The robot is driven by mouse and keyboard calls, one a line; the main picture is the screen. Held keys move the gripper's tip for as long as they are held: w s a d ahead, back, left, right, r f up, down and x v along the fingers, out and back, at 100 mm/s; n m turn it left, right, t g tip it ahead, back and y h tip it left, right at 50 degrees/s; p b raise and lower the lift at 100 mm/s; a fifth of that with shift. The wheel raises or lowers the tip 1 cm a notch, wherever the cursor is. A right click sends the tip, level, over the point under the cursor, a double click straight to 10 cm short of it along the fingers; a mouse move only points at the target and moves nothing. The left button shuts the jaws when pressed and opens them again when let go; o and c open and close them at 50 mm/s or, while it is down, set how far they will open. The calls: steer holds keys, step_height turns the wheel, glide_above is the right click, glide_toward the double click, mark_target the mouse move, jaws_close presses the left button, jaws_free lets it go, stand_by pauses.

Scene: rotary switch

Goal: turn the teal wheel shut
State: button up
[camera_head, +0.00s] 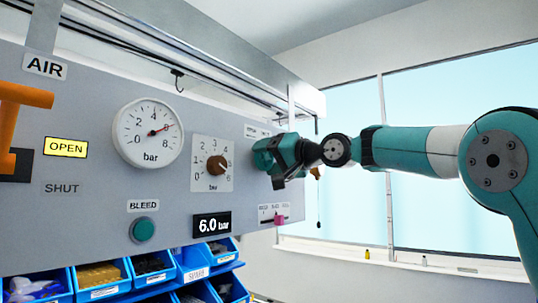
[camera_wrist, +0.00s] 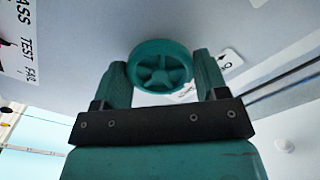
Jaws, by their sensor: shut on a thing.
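The teal wheel (camera_wrist: 163,68) is a round, spoked handwheel on the grey panel. It lies between the two fingers of my gripper (camera_wrist: 162,76) in the wrist view, one finger at each side of its rim. My gripper is shut on it. In the head view my gripper (camera_head: 268,158) reaches the panel from the right, just right of the dial knob, and hides the wheel.
A brown knob (camera_head: 216,165) on a 0 to 6 scale sits close left of my gripper. A teal BLEED button (camera_head: 144,230), an orange AIR lever (camera_head: 22,100) and a pink slider (camera_head: 279,219) are also on the panel. Blue bins (camera_head: 103,290) stand below. Windows fill the right.

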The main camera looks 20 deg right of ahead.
steer(key=shift+m+p, duration=0.4)
steer(key=shift+m, duration=0.8)
steer(key=shift+f, duration=0.1)
steer(key=o, duration=0.9)
steer(key=b+v, duration=0.7)
steer(key=v, duration=1)
steer(key=shift+s+d+b, duration=0.1)
steer(key=shift+s+b, duration=0.05)
steer(key=shift+b, duration=0.25)
